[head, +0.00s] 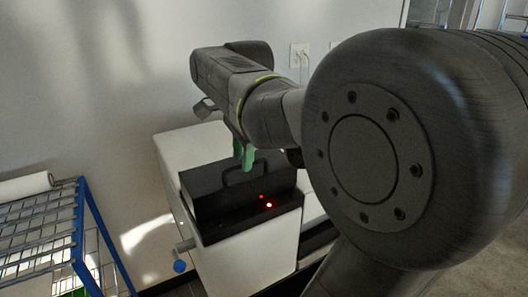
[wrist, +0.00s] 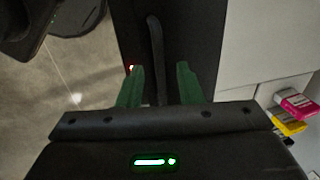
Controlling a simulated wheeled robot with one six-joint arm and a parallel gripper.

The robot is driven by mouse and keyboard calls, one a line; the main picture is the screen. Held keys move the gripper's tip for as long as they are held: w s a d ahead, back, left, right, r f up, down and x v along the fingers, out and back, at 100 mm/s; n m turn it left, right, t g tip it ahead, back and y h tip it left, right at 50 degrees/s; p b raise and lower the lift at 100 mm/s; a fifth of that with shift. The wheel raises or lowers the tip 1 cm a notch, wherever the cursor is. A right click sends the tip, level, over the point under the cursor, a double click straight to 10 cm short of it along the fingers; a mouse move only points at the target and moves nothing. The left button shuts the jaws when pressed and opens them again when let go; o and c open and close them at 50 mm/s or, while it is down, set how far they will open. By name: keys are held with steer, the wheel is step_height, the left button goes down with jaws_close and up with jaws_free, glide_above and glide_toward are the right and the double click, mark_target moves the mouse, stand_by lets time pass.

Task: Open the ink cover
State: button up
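The ink cover (head: 215,185) is a black lid on top of a white machine, and it looks closed. Its thin black handle (head: 240,171) stands up from the top. It also shows in the wrist view (wrist: 155,50) as a bar running away from my gripper. My gripper (head: 243,157) has green fingers and is close to the handle in the head view. In the wrist view my gripper (wrist: 160,84) is open, with the bar in line with the gap between its fingers and space on both sides. I cannot tell how deep the bar sits between them.
A blue wire rack (head: 82,240) stands at the left. Pink (wrist: 296,103) and yellow (wrist: 289,124) cartridges show at the wrist view's right.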

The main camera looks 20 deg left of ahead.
steer(key=shift+w+f, duration=0.15)
steer(key=shift+f, duration=0.35)
jaws_close()
